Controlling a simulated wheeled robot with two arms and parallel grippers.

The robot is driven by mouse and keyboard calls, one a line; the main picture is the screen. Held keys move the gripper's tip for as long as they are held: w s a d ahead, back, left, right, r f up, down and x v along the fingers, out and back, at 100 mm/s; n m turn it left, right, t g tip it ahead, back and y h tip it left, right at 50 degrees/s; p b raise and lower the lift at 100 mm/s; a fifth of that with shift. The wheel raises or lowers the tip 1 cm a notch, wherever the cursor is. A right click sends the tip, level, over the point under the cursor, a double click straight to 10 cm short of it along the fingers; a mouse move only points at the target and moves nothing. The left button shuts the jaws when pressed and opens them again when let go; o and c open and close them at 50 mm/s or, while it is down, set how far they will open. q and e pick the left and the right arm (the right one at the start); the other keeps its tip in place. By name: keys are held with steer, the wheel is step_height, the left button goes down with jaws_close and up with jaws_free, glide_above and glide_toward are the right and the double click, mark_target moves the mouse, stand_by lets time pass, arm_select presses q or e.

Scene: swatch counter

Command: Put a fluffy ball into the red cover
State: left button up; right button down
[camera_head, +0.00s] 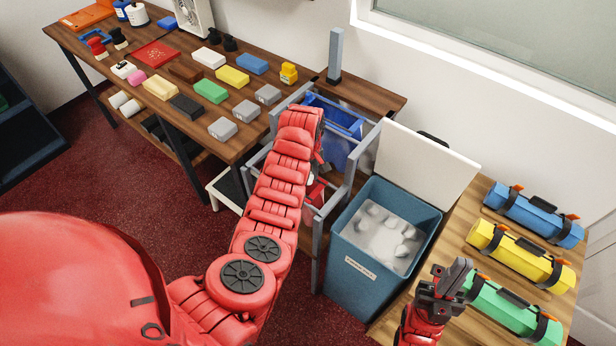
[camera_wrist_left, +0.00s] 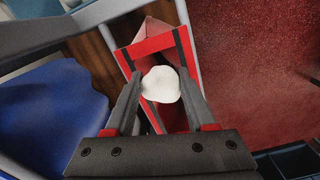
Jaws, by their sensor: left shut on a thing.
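My left gripper (camera_wrist_left: 160,90) is shut on a white fluffy ball (camera_wrist_left: 161,84), which sits between its two fingertips in the left wrist view. The red cover (camera_wrist_left: 150,45) is an open, narrow box-like holder with a red rim. The ball appears over its opening and hides part of it; I cannot tell how far above the rim it is. In the head view my left arm hides most of the gripper and red cover. My right gripper (camera_head: 448,276) is at the lower right, apart from these; its finger opening is unclear.
A blue cover (camera_head: 340,148) hangs in the grey rack (camera_head: 351,170). A teal bin (camera_head: 362,262) holds several white balls, its white lid (camera_head: 425,160) raised. Blue, yellow and green cases lie at right. Several blocks cover the wooden counter (camera_head: 130,90).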

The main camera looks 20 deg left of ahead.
arm_select(q)
steer(key=shift+d+f, duration=0.1)
steer(key=shift+f, duration=0.1)
steer(key=o, duration=1)
steer(key=shift+r, duration=0.15)
stand_by(0.4)
step_height(320, 180, up, 2)
steer(key=shift+p, duration=0.9)
steer(key=shift+r+p, duration=1.1)
steer(key=shift+r, duration=0.8)
steer(key=shift+s+f, duration=0.1)
